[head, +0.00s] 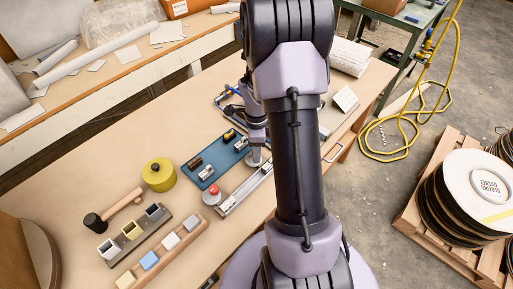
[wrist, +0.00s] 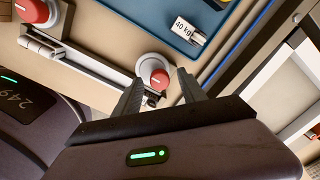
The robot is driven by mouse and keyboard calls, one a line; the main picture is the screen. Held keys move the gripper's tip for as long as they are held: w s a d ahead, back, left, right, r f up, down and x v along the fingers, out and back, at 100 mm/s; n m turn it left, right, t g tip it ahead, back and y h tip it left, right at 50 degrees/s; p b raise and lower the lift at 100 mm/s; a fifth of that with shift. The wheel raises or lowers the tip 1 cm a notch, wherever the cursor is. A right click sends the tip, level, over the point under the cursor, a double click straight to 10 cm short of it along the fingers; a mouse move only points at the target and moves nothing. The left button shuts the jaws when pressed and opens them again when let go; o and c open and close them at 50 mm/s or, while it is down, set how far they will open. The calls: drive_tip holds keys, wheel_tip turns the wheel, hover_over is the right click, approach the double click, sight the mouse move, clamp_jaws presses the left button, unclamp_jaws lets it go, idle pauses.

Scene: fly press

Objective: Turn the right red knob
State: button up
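The right red knob (wrist: 154,70) has a white round base and sits at the end of a metal rail (wrist: 95,48). In the wrist view it shows between my gripper's (wrist: 162,78) two dark fingertips, which are apart. I cannot tell whether the fingers touch it. The left red knob (wrist: 34,10) is at the upper left, at the rail's other end. In the head view, the left red knob (head: 213,190) is clear, while my gripper (head: 256,148) points down over the rail's far end and hides most of the right knob.
A blue tray (head: 221,158) with small weights lies beside the rail. A white tag reads 40 kg (wrist: 187,29).

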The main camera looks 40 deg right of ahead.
wheel_tip(320, 180, up, 17)
drive_tip(key=p, duration=0.6)
drive_tip(key=shift+r+p, duration=0.2)
drive_tip(key=shift+p, duration=0.15)
